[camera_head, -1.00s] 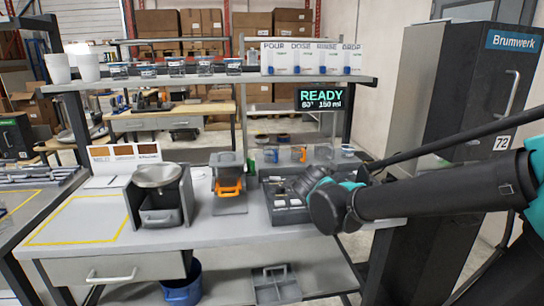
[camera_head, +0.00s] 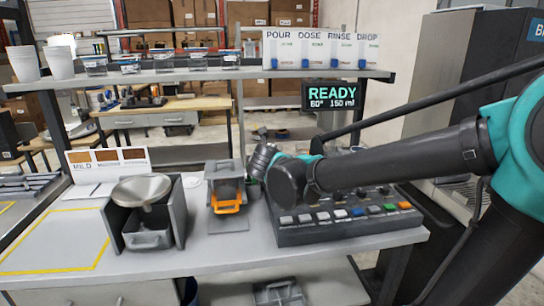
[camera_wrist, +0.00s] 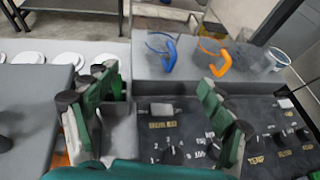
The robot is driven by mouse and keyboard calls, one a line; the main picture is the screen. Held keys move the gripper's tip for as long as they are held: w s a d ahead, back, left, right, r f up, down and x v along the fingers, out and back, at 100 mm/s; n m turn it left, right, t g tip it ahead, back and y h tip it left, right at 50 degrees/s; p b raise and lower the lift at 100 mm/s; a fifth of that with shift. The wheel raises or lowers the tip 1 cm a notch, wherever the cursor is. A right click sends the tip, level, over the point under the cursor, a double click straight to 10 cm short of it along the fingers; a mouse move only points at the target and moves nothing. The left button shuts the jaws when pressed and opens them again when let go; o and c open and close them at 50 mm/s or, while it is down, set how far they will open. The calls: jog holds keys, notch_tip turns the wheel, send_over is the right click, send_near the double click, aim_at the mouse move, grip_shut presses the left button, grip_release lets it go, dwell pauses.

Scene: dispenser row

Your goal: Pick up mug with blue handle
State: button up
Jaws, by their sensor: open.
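The mug with the blue handle (camera_wrist: 169,54) is a clear cup. In the wrist view it stands on a grey ledge beyond the control panel, with its blue handle facing me. A clear mug with an orange handle (camera_wrist: 220,66) stands to its right. My gripper (camera_wrist: 158,82) is open and empty, its green fingers spread over the panel. The blue-handled mug lies beyond the fingertips, between their lines and apart from them. In the head view my arm hides the mugs, and my fingers cannot be made out.
The control panel (camera_head: 337,232) with buttons and knobs lies below my gripper. A clear vessel (camera_wrist: 267,60) stands right of the mugs. An orange-handled dispenser (camera_head: 226,190) and a metal-bowl unit (camera_head: 142,192) stand left. An upper shelf (camera_head: 200,76) carries cups and jars.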

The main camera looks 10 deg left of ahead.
jog(key=x, duration=1.2)
jog(key=shift+w+r, duration=0.1)
jog(key=shift+r, duration=0.05)
jog(key=shift+d+x, duration=0.2)
jog(key=shift+x, duration=2.75)
jog(key=shift+c, duration=0.3)
jog(key=c, duration=1.2)
